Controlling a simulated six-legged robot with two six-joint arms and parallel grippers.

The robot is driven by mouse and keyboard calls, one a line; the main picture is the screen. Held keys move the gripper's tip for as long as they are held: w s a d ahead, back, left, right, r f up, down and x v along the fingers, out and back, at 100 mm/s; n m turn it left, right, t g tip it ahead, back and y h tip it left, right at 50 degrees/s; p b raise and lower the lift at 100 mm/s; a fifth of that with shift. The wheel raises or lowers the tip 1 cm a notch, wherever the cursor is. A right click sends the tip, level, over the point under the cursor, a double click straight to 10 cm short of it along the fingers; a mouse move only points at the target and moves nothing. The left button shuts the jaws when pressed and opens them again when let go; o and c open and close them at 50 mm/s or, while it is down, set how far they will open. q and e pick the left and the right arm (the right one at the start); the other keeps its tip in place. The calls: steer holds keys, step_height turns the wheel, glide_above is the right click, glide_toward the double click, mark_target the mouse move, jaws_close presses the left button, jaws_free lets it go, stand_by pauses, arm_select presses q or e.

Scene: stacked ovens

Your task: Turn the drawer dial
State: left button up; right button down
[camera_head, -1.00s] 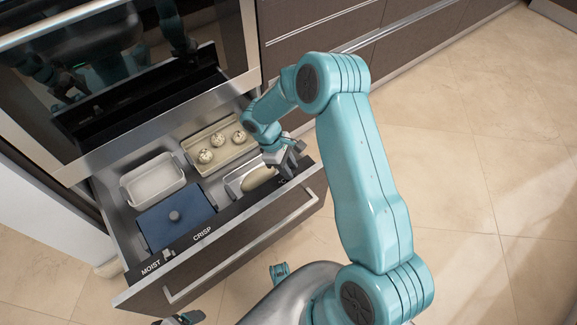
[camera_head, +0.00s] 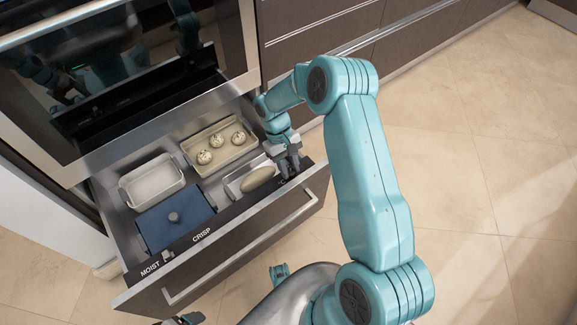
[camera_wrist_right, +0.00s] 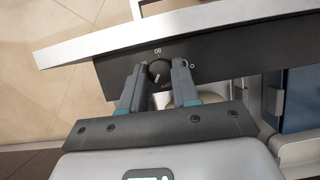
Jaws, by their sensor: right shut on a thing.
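The drawer dial (camera_wrist_right: 160,72) is a round black knob with a light pointer mark, set in the dark control strip of the open drawer (camera_head: 241,238). In the right wrist view it sits between the two grey fingers of my right gripper (camera_wrist_right: 158,78), which is shut on it. In the head view my right gripper (camera_head: 289,168) is at the right end of the strip and hides the dial.
The drawer holds a cream tray with round buns (camera_head: 226,158), a white dish (camera_head: 152,181), a blue lidded box (camera_head: 168,224) and a pale oval loaf (camera_head: 258,179) in a small tray. The oven (camera_head: 110,80) stands above. Open floor lies right.

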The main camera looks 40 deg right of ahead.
steer(key=m+y, duration=0.1)
steer(key=m, duration=0.3)
steer(key=shift+s+d+r+m+y, duration=0.1)
steer(key=shift+d+m+y, duration=0.1)
steer(key=shift+m+y, duration=0.15)
steer(key=shift+m+t+y+p, duration=0.5)
steer(key=shift+m+t, duration=0.3)
steer(key=shift+m, duration=0.95)
steer(key=shift+d, duration=0.1)
steer(key=c, duration=1.1)
jaws_free()
steer(key=shift+s, duration=0.1)
steer(key=p+v, duration=0.3)
steer(key=v, duration=1.3)
steer(key=shift+d, duration=0.15)
